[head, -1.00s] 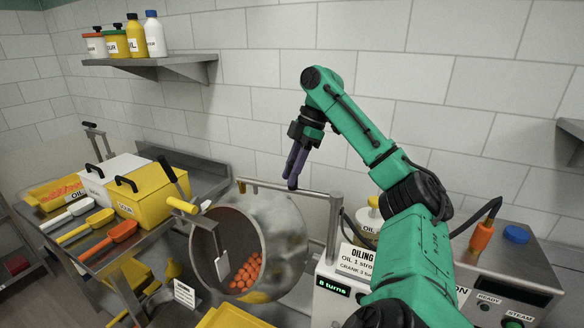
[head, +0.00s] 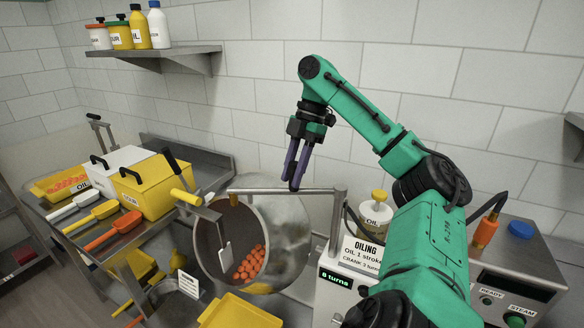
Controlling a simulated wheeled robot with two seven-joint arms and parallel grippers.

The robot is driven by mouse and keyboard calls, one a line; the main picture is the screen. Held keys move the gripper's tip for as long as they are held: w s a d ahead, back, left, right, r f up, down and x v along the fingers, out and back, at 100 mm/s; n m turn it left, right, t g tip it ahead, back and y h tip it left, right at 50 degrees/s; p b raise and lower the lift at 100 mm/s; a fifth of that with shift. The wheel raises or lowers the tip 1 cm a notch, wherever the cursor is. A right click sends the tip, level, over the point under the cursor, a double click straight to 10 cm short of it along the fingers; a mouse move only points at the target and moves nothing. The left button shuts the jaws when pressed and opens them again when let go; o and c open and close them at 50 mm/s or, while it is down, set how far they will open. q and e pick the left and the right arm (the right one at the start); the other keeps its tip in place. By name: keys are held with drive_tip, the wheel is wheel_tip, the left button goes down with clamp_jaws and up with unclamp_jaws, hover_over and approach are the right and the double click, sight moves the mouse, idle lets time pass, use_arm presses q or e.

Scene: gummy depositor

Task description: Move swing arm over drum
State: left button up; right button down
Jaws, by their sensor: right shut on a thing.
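The swing arm (head: 260,191) is a grey metal bar running left from the top of an upright post (head: 337,215). Its free end lies over the upper front rim of the drum. The steel drum (head: 292,222) is tilted with its round mouth facing front left, and orange gummies (head: 247,265) lie inside. My right gripper (head: 293,186) points down with its purple fingers shut on the swing arm, nearer the post than the free end. The fingers hide a bit of the bar. My left gripper is not in view.
At left a bench holds scoops (head: 112,232) and a yellow box (head: 150,190). A white oil can (head: 375,213) stands behind the oiling sign, right of the post. A yellow tray (head: 240,312) sits below.

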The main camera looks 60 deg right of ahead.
drive_tip(key=shift+r, duration=0.2)
drive_tip(key=c, duration=0.9)
unclamp_jaws()
drive_tip(key=shift+o, duration=1.4)
drive_tip(key=shift+s, duration=0.25)
drive_tip(key=shift+d+r, duration=0.1)
drive_tip(key=shift+r, duration=0.1)
drive_tip(key=p+v, duration=0.9)
drive_tip(key=v, duration=0.5)
drive_tip(key=shift+s, duration=0.15)
